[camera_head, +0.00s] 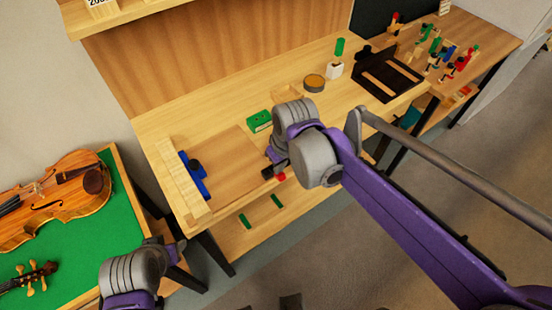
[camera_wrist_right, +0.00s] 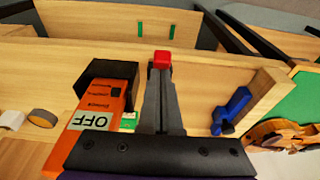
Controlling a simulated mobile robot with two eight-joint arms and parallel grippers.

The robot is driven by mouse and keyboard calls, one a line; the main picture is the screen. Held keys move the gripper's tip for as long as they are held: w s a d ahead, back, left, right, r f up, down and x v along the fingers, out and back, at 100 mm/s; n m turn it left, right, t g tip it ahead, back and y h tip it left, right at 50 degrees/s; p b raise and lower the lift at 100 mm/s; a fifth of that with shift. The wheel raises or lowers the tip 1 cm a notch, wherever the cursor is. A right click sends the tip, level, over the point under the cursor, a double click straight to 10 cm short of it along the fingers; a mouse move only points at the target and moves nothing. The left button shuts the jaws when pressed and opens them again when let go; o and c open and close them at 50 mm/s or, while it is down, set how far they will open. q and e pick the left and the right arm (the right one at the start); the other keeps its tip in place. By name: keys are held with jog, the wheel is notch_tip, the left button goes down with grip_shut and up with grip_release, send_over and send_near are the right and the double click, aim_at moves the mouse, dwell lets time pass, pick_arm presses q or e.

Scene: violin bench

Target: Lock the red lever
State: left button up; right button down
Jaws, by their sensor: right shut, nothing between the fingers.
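A small red block (camera_wrist_right: 162,60), likely the red lever's end, shows just beyond the fingertips of my right gripper (camera_wrist_right: 162,80). The fingers are together with nothing between them; whether they touch the red block I cannot tell. In the head view the red piece (camera_head: 281,177) peeks out below my right gripper (camera_head: 271,172) at the bench's front edge. Left of the fingers in the right wrist view stands a black box with an orange face (camera_wrist_right: 112,97) marked OFF. My right wrist hides most of this in the head view. My left gripper (camera_head: 176,250) is low at left, its jaws unclear.
The wooden bench (camera_head: 230,160) holds a blue clamp-like part (camera_head: 193,175), a green box (camera_head: 259,121), a round tin (camera_head: 314,83) and a black tray (camera_head: 372,90). A violin (camera_head: 60,200) lies on a green mat (camera_head: 85,260) at left. Bare bench top lies between the blue part and my right gripper.

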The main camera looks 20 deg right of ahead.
jog(key=shift+s+f, duration=0.25)
jog(key=shift+w+a+r, duration=0.15)
jog(key=shift+w+r, duration=0.1)
jog(key=shift+w, duration=0.15)
jog(key=shift+w+r+p, duration=0.3)
jog(key=shift+w+r, duration=0.05)
jog(key=r, duration=0.1)
jog(key=r+p, duration=0.1)
jog(key=w+r, duration=0.1)
jog(key=shift+a, duration=0.25)
jog(key=v, duration=0.9)
jog(key=shift+s+r+p, duration=0.25)
jog(key=shift+r+p, duration=0.1)
jog(key=shift+p, duration=0.1)
jog(key=shift+d, duration=0.1)
jog(key=s+d+f+m+t, duration=0.1)
jog(key=s+d+f+m, duration=0.1)
jog(key=s+f, duration=0.3)
jog(key=s+d+f+m+t, duration=0.2)
jog(key=s+d+f, duration=0.1)
jog(key=s+f, duration=0.3)
notch_tip(320, 180, down, 3)
jog(key=shift+s+d+r+t+h, duration=0.1)
jog(key=shift+s+d+t+h, duration=0.2)
jog(key=shift+s+h, duration=0.1)
